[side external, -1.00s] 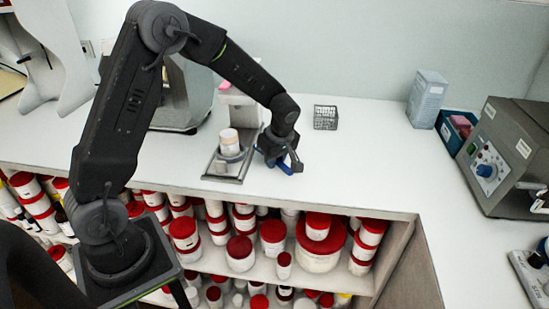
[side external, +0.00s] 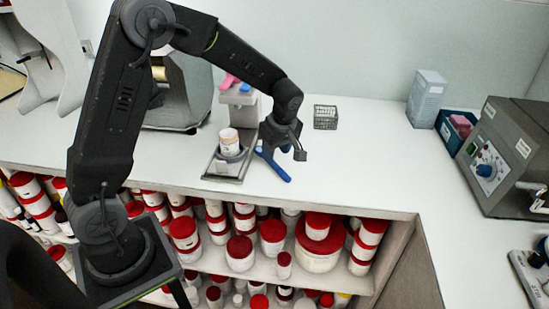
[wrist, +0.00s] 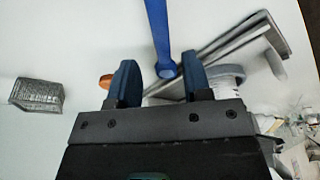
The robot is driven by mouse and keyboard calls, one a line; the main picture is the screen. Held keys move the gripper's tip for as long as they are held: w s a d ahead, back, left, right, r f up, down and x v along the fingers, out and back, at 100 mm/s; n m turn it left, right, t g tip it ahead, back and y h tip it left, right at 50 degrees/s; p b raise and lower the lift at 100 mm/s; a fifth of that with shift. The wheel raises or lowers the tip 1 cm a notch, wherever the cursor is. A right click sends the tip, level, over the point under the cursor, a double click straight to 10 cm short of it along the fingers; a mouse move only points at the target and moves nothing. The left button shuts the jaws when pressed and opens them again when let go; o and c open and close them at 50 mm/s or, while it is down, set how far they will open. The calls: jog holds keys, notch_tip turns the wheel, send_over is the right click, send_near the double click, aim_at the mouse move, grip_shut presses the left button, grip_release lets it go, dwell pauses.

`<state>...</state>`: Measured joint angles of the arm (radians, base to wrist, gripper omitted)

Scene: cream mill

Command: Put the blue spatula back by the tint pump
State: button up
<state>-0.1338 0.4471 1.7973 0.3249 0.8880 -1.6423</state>
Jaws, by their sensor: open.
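The blue spatula (side external: 277,168) lies on the white counter, just right of a metal plate with a small stand. In the wrist view, the blue spatula (wrist: 157,35) runs from the top edge down to between my fingertips, with its near end close to the right finger. My gripper (side external: 282,153) is open just above the spatula; it also shows open in the wrist view (wrist: 158,68), with nothing clamped. The stand (side external: 238,98) has pink parts on top and a white jar (side external: 229,142) on its plate. I cannot tell for certain that this stand is the tint pump.
A wire basket (side external: 325,117) stands behind and right of my gripper. A carton (side external: 427,98), a blue bin (side external: 456,128) and a grey machine with a knob (side external: 505,150) stand at the right. The counter between is clear. Shelves below the front edge hold several red-lidded tubs.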

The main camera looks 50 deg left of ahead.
aim_at(281, 168)
jog(key=v, duration=0.8)
jog(key=s+d+r+m+t+h, duration=0.15)
jog(key=s+d+r+m, duration=0.25)
jog(key=s+r+m, duration=0.5)
jog(key=s+d+f+m+t+h, duration=0.1)
jog(key=s+d+m+t, duration=0.3)
jog(key=s+m, duration=0.5)
jog(key=s, duration=0.4)
jog(key=shift+d+f, duration=0.2)
jog(key=shift+f, duration=0.1)
